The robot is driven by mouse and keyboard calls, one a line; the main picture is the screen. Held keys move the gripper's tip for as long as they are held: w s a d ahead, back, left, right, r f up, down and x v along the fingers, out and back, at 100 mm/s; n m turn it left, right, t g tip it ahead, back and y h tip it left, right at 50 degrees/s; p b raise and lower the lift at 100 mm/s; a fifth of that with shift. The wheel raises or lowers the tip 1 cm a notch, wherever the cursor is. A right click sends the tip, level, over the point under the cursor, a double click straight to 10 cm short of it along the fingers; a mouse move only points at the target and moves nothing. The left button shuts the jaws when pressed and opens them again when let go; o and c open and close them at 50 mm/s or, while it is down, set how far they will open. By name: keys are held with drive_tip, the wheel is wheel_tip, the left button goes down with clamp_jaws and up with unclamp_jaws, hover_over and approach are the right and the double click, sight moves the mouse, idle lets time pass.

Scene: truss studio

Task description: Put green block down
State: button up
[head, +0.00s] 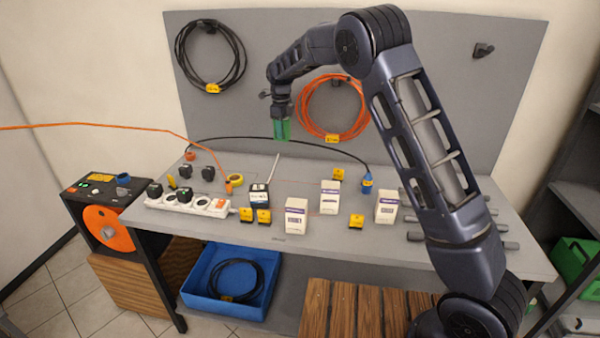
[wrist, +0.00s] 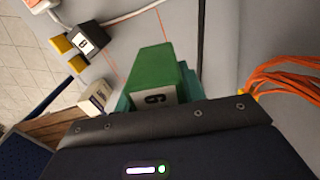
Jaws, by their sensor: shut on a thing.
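My gripper (head: 282,120) is shut on the green block (head: 281,130) and holds it in the air above the back part of the grey table (head: 300,258). In the wrist view the green block (wrist: 152,72) juts out past my gripper (wrist: 160,100), with a pale label bearing a dark mark on one face. The fingers are mostly hidden in both views.
White boxes (head: 297,217), small yellow blocks (head: 356,221) and a dark block with a white label (head: 259,194) stand on the table. A white power strip (head: 190,203) lies at the left. A black cable (head: 300,141) arcs along the back. An orange coil (head: 333,108) hangs behind.

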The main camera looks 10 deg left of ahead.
drive_tip(key=d+n, duration=0.1)
drive_tip(key=d, duration=1.2)
drive_tip(key=f, duration=2)
drive_tip(key=shift+s+a, duration=0.25)
drive_tip(key=shift+s, duration=0.1)
drive_tip(key=shift+f, duration=0.15)
drive_tip(key=o, duration=1.2)
wheel_tip(320, 180, up, 12)
drive_tip(key=shift+r, duration=0.15)
drive_tip(key=shift+d, duration=0.1)
